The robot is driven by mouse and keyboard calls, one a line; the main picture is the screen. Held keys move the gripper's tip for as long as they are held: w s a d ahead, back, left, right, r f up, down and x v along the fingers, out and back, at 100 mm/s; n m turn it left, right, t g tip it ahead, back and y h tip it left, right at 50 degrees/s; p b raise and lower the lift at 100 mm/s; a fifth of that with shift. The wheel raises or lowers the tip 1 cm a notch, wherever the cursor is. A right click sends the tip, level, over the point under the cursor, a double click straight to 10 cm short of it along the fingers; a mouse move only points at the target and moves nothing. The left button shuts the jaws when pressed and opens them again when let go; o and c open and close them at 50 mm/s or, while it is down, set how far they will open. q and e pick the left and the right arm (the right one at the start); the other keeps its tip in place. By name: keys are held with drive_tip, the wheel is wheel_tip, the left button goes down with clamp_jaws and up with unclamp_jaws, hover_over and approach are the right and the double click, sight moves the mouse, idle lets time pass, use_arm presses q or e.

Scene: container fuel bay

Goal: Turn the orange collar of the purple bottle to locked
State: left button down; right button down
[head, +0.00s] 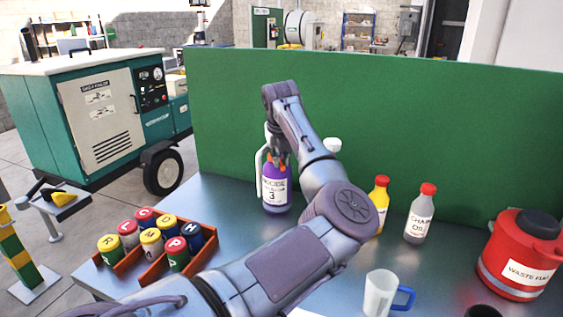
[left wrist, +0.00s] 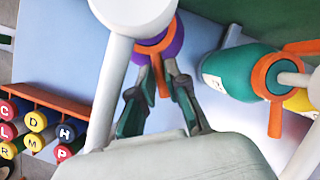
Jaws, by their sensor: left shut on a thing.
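The purple bottle (head: 277,192) stands upright on the metal table, with a white label and a white spout curving up at its left. In the left wrist view the purple bottle (left wrist: 174,43) lies under the white spout (left wrist: 113,80). Its orange collar (left wrist: 152,46) shows there around the neck, with an orange lever pointing between my fingers. My left gripper (left wrist: 157,70) is shut on the collar at this lever. In the head view my left gripper (head: 278,161) is at the bottle's top, and the collar is mostly hidden. My right gripper is not in view.
A teal bottle (left wrist: 228,72) with an orange collar (left wrist: 270,76) stands nearby. A yellow bottle (head: 379,205), a grey bottle (head: 420,215), a clear jug (head: 379,294) and a red waste can (head: 520,255) are to the right. An orange tray (head: 128,268) holds several cans. A green panel (head: 440,130) stands behind.

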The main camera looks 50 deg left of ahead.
use_arm(q)
drive_tip(key=shift+r, duration=0.15)
drive_tip(key=c, duration=1.2)
unclamp_jaws()
